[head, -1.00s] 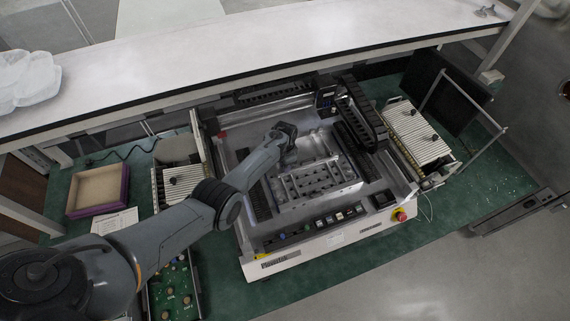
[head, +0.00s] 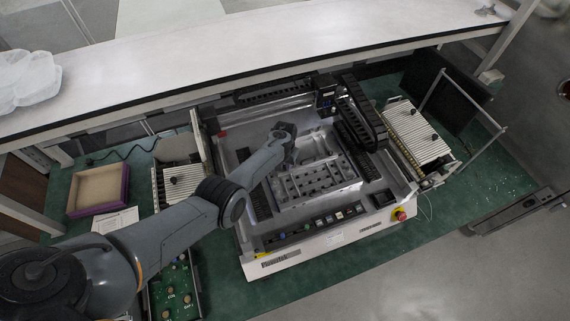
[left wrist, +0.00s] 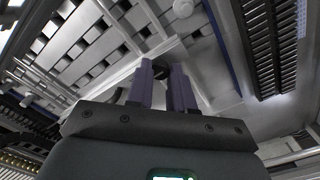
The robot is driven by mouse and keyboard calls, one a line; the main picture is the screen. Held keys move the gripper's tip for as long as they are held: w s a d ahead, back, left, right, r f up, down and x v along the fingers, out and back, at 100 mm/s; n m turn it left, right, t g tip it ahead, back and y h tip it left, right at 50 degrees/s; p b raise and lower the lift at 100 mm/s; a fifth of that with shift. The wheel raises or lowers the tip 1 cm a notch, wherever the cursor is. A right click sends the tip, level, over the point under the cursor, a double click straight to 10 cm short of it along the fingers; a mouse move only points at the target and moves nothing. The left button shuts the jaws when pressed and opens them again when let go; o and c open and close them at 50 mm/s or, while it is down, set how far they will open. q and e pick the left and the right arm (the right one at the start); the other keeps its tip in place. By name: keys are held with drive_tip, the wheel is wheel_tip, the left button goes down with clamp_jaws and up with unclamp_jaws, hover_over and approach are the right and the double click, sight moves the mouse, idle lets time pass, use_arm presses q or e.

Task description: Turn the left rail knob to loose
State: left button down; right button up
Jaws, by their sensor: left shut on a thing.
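My left gripper (head: 289,158) reaches into the open machine (head: 299,258), over the back left of the metal fixture with its grid of dark slots (head: 318,181). In the left wrist view its two purple-grey fingers (left wrist: 164,78) point down close together, with a small dark piece (left wrist: 163,71) between their tips. This piece sits at the fixture's rail and appears to be the left rail knob; the fingers cover most of it. In the head view the hand hides the knob. My right gripper is not in view.
A black cable chain (head: 362,112) stands to the right of the fixture. A row of buttons (head: 315,226) and a red emergency stop (head: 401,215) line the machine's front. A purple-edged box (head: 98,191) and a circuit board (head: 175,290) lie to the left.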

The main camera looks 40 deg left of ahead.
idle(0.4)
use_arm(q)
drive_tip(key=c, duration=1)
unclamp_jaws()
drive_tip(key=shift+r, duration=0.45)
drive_tip(key=shift+r+p, duration=1.25)
drive_tip(key=shift+r, duration=3.7)
drive_tip(key=shift+s, duration=0.1)
